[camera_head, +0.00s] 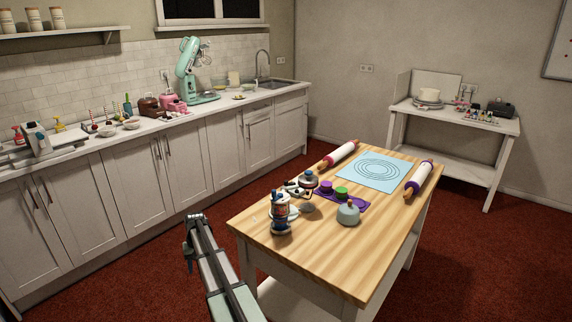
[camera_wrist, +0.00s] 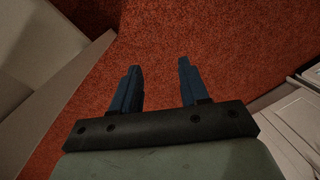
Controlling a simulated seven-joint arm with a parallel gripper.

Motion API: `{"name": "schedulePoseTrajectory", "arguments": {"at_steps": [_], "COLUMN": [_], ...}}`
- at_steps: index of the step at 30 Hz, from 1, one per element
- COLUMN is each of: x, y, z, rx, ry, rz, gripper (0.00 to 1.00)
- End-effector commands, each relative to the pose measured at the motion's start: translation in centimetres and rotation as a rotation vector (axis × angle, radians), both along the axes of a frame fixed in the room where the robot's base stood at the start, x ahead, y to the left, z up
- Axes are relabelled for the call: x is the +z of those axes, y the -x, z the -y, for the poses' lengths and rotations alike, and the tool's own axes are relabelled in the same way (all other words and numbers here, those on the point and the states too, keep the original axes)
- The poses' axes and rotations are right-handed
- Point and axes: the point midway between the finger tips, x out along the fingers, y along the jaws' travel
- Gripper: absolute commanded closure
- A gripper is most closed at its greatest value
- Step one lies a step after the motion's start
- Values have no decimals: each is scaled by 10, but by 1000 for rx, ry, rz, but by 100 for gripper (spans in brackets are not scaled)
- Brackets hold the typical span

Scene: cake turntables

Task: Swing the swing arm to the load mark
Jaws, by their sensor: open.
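My gripper (camera_head: 192,238) is in the aisle between the long counter and the wooden-topped island, apart from both. In the wrist view my gripper (camera_wrist: 157,68) is open, with two dark blue fingers and nothing between them. Red floor shows beyond the fingers. I cannot make out for certain which thing is the swing arm, and I see no load mark at this size. Several small devices stand on the island: a red, white and blue upright one (camera_head: 281,214), a white one with dark parts (camera_head: 298,187), and a grey-green domed one (camera_head: 348,212).
The island top (camera_head: 335,262) has bare wood at its front. A blue mat (camera_head: 374,172) lies at its back between two rolling pins (camera_head: 339,155) (camera_head: 419,179). A purple tray (camera_head: 354,203) lies mid-table. A mint stand mixer (camera_head: 190,75) stands on the counter. A side table (camera_head: 455,113) stands back right.

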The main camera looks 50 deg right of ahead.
Motion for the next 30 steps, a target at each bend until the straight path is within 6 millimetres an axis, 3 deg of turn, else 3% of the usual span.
{"name": "schedulePoseTrajectory", "arguments": {"at_steps": [1,6,11,17,21,27,30], "x": [21,88,144,204,249,302,319], "y": [-16,-40,-36,-4,28,74,91], "z": [21,84,160,255,320,389,408], "rx": [-17,-58,-69,-60,-55,-50,-48], "ry": [5,21,51,89,114,136,141], "rz": [21,73,86,67,48,21,11], "gripper": [55,55,55,55,55,55,55]}}
